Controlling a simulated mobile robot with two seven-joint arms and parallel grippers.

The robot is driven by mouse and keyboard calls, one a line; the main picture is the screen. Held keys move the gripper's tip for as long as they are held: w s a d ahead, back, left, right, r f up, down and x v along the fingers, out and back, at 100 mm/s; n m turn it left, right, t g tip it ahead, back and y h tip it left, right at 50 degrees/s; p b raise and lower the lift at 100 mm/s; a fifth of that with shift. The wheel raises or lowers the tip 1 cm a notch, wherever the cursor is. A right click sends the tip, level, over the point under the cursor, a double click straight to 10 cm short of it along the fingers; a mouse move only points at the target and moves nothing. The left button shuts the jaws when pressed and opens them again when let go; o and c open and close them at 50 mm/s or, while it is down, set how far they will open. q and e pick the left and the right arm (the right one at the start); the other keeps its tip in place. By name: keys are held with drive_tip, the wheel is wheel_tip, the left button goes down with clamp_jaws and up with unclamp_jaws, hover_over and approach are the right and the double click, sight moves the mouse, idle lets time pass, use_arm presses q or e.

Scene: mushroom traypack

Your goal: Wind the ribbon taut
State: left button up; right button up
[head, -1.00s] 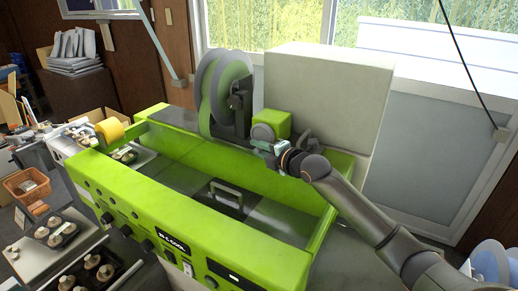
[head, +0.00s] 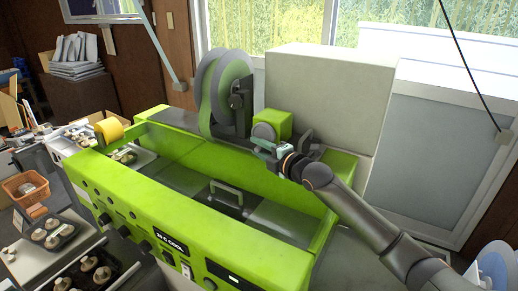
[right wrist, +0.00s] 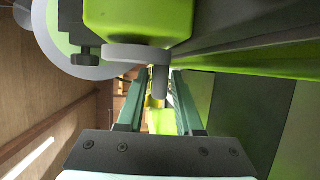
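A large green and grey reel (head: 226,85) stands upright at the back of the green machine (head: 160,195). Beside it is a green block (head: 285,122) with a round grey disc (head: 263,131) on its front. The disc shows edge-on in the right wrist view (right wrist: 138,54), with a short grey peg (right wrist: 159,82) sticking out of it. My right gripper (head: 270,148) is at the disc. In the right wrist view its teal fingers (right wrist: 158,92) stand either side of the peg, with gaps visible. I cannot make out the ribbon's run clearly. My left gripper is not in view.
A yellow roll (head: 110,131) sits at the machine's left end. A large pale box (head: 330,100) stands behind the block. Mushroom trays (head: 54,232) lie at the left. The machine's long trough has a handled plate (head: 226,198) in it.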

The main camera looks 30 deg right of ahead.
drive_tip(key=s, duration=0.3)
drive_tip(key=s+d+b, duration=0.1)
drive_tip(key=s, duration=0.3)
drive_tip(key=s+r, duration=0.1)
drive_tip(key=s, duration=0.2)
drive_tip(key=shift+s+d+b, duration=0.25)
drive_tip(key=shift+s+b, duration=0.15)
drive_tip(key=shift+s+d+r, duration=0.1)
drive_tip(key=shift+s+r, duration=0.2)
drive_tip(key=shift+s, duration=0.45)
